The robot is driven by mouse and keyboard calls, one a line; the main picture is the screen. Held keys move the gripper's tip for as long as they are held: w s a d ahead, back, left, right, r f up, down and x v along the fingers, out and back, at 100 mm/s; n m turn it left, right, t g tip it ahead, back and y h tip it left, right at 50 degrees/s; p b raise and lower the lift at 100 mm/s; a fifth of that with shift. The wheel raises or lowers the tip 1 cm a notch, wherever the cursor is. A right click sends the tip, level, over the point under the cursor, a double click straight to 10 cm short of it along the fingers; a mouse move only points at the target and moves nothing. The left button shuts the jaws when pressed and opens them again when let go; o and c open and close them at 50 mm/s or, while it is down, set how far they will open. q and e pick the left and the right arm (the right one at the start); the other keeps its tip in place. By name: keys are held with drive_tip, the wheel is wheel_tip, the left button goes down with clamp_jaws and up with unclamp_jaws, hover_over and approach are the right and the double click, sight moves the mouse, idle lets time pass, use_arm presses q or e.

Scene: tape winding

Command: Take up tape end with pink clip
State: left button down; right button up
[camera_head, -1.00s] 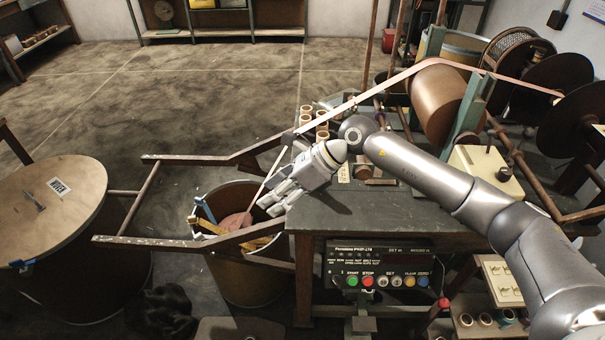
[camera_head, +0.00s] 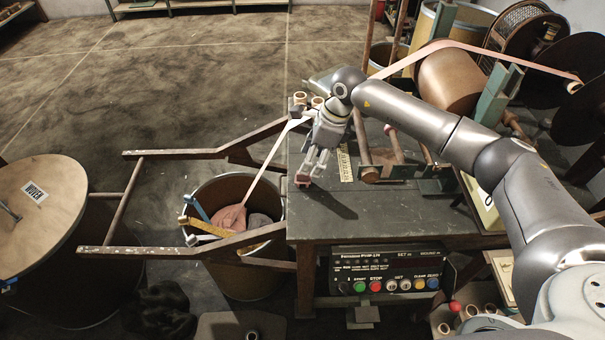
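A pink tape (camera_head: 267,172) runs from the rollers down past my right gripper into an open drum (camera_head: 255,283). A pink heap (camera_head: 230,217) lies inside the drum. A blue clip-like strip (camera_head: 200,208), a pale one (camera_head: 200,227) and a yellow one (camera_head: 255,248) sit at the drum's rim; I cannot make out a pink clip for certain. My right gripper (camera_head: 311,177) points down over the left part of the bench, right of the drum. A small reddish patch shows at its fingertips; I cannot tell whether it is held. My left gripper is out of view.
The dark bench (camera_head: 360,222) carries a ruler (camera_head: 345,165) and metal brackets. A control panel (camera_head: 388,270) hangs at its front. A wooden frame (camera_head: 165,252) crosses over the drum. A lidded drum (camera_head: 45,215) stands left. The bench front is mostly clear.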

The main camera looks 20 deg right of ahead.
sight(303, 178)
drive_tip(key=shift+a+f, duration=0.1)
drive_tip(key=shift+f, duration=0.35)
drive_tip(key=shift+w+a+f, duration=0.1)
drive_tip(key=shift+a+f, duration=0.05)
drive_tip(key=shift+f, duration=0.1)
drive_tip(key=p+x, duration=0.1)
drive_tip(key=x, duration=0.1)
drive_tip(key=p+x, duration=0.1)
drive_tip(key=x, duration=0.1)
drive_tip(key=shift+s+a+f, duration=0.1)
drive_tip(key=shift+s+a, duration=0.1)
drive_tip(key=shift+a, duration=0.15)
drive_tip(key=shift+f, duration=0.25)
drive_tip(key=shift+w, duration=0.1)
drive_tip(key=shift+c, duration=0.4)
drive_tip(key=c, duration=0.5)
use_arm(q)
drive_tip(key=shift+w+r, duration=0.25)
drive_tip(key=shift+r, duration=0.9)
use_arm(e)
drive_tip(key=c, duration=0.3)
